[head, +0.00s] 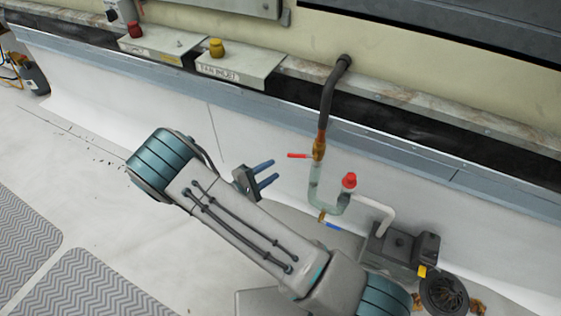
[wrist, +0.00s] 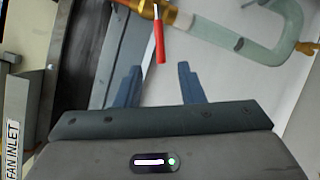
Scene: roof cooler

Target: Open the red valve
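The red valve handle (head: 298,156) is a small red lever on a brass valve body (head: 319,148) on the vertical pipe. In the head view it points left, across the pipe. In the wrist view the red handle (wrist: 159,42) hangs from the brass fitting (wrist: 157,11), just beyond and between the fingertips. My gripper (head: 271,173) is left of the handle and slightly below it in the head view. Its two blue fingers are apart with nothing between them, as the wrist view (wrist: 160,76) also shows. The handle appears apart from the fingers.
A blue-handled valve (head: 332,226) and a red cap (head: 349,181) are on the green pipe (head: 315,188) below. A dark pump unit (head: 400,246) stands at the lower right. Boxes with a red button (head: 134,30) and a yellow button (head: 216,48) sit on the ledge.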

